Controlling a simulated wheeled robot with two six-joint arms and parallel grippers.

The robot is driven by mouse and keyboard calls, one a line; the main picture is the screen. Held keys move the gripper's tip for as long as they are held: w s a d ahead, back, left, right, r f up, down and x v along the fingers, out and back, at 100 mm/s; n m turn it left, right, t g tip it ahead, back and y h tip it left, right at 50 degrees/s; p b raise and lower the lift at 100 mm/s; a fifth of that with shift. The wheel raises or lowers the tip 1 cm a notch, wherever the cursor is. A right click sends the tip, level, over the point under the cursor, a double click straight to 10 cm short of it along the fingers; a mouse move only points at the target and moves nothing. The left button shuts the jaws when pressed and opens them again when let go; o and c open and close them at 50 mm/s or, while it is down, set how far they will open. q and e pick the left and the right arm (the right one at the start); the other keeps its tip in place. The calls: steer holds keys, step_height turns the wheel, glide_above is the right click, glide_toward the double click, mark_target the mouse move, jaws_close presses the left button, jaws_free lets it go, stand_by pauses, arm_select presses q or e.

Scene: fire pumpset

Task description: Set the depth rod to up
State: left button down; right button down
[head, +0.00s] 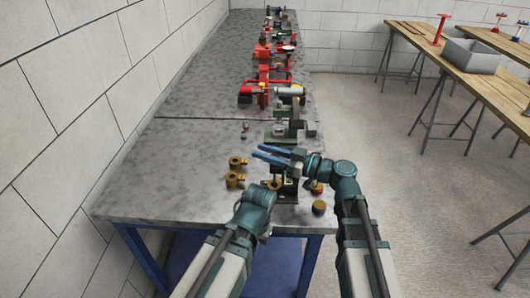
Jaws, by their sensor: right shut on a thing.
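My right gripper (268,154), with blue fingers, reaches in from the right over the near end of the grey bench. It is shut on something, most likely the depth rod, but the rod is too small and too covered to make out. A dark green machine (289,188) stands under and behind this gripper, partly hidden by it. My left arm ends at a teal wrist (257,199) in front of that machine. The left gripper's fingers are hidden, so I cannot tell their state.
Brass fittings (236,162) lie left of the machine, and another (319,207) sits at its right. A second green machine (283,134) and red pump parts (265,76) stand farther along the bench (185,150). A wall borders its left side. The bench's left part is clear.

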steer(key=shift+r, duration=0.1)
step_height(320, 180, up, 5)
steer(key=p, duration=0.5)
steer(key=c, duration=0.6)
jaws_free()
steer(key=v, duration=1.4)
steer(key=shift+a, duration=0.1)
